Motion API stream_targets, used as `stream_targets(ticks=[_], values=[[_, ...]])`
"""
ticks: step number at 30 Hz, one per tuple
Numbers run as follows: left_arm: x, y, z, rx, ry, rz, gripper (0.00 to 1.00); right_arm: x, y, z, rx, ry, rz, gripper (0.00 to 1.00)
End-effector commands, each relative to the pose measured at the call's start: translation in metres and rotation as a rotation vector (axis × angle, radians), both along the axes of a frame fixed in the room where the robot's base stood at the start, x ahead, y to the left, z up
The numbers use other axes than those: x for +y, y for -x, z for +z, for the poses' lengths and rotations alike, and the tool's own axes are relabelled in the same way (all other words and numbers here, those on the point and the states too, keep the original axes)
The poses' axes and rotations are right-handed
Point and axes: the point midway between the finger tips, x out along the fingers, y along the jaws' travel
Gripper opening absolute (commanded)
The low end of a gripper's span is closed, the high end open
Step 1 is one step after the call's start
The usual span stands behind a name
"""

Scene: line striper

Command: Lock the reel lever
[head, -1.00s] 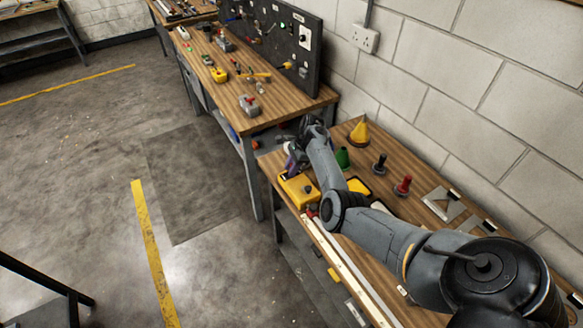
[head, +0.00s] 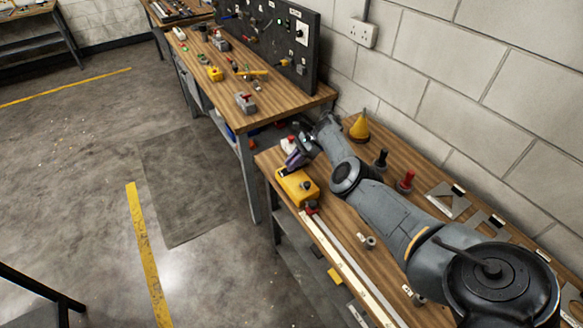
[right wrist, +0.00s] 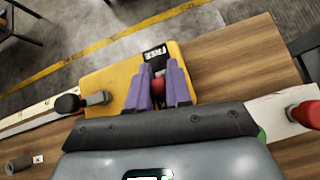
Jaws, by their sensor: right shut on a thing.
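The yellow reel housing (head: 302,196) sits at the near-left end of the right bench. In the right wrist view the yellow housing (right wrist: 110,82) lies below my gripper, with a small black label reading "FREE" (right wrist: 155,53) at its far edge. My right gripper (right wrist: 158,84), with purple fingers, is shut on a red part (right wrist: 158,83), seemingly the lever's knob, mostly hidden between the fingers. In the head view my right gripper (head: 295,160) is at the housing's back edge, its tips hard to make out. My left gripper is not in view.
A black knob (right wrist: 68,103) stands beside the housing at the rail's end. A yellow cone (head: 359,130), a black peg (head: 381,158) and a red peg (head: 406,181) stand along the back. A long pale rail (head: 345,262) runs along the front edge.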

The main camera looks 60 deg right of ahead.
Motion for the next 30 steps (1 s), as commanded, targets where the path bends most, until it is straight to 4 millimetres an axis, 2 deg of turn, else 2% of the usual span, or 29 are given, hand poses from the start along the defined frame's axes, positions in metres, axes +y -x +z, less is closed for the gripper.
stream_targets(ticks=[8,9,13,23,30], values=[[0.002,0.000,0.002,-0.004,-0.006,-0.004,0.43,-0.001,0.001,0.000,0.000,-0.001,-0.003,0.00],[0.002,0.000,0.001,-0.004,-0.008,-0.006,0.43,-0.001,0.001,0.000,0.000,-0.001,-0.003,0.22],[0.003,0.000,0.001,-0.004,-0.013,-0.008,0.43,-0.001,0.001,0.000,0.000,0.000,-0.003,0.41],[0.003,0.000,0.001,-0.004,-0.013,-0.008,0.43,-0.002,0.001,0.001,0.001,0.000,-0.002,0.41],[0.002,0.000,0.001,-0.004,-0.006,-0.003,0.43,-0.017,0.011,0.018,-0.001,0.002,-0.003,0.41]])
